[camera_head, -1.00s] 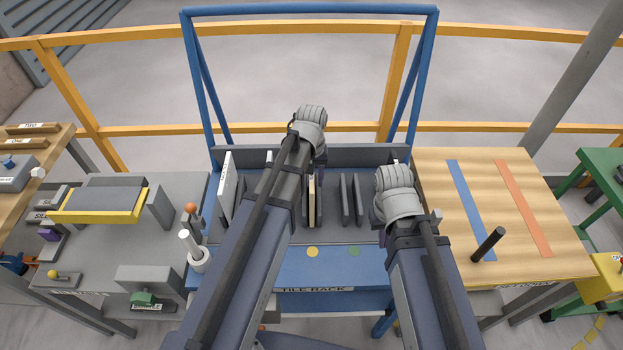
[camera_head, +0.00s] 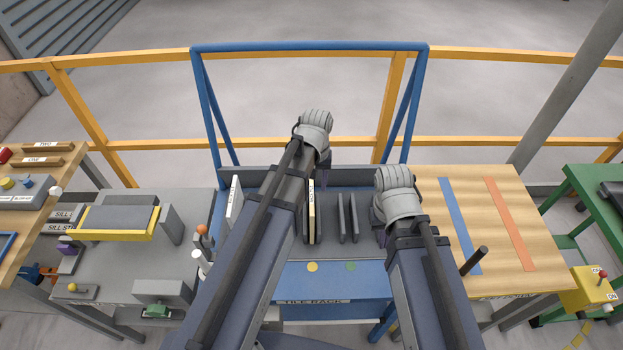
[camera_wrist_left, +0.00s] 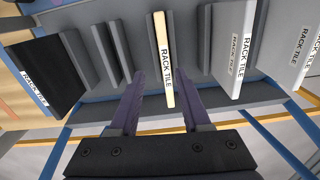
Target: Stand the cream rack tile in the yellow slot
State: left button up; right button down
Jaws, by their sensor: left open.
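The cream rack tile (camera_head: 312,212) stands upright in the tile rack, between grey dividers and in line with the yellow dot (camera_head: 312,267) on the rack's blue front. In the left wrist view the tile (camera_wrist_left: 163,60), labelled RACK TILE, is mid-picture. My left gripper (camera_wrist_left: 155,77) is open, with a purple finger on each side of the tile and a visible gap to it. In the head view the left arm hides most of this gripper (camera_head: 325,158). My right gripper (camera_head: 378,213) is by the rack's right end, its fingers mostly hidden by its own wrist.
White tiles (camera_wrist_left: 236,50) stand toward one end of the rack and a black tile (camera_wrist_left: 48,75) at the other. A green dot (camera_head: 351,266) marks another slot. A blue frame (camera_head: 310,46) rises behind the rack. A wooden table (camera_head: 510,225) stands right, a grey bench (camera_head: 120,262) left.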

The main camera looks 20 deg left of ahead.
pick_arm(q)
jog(key=s+d+m+y, duration=0.1)
jog(key=s+d+m, duration=0.5)
jog(key=s+d, duration=0.3)
jog(key=s, duration=0.4)
jog(key=shift+s+d, duration=0.1)
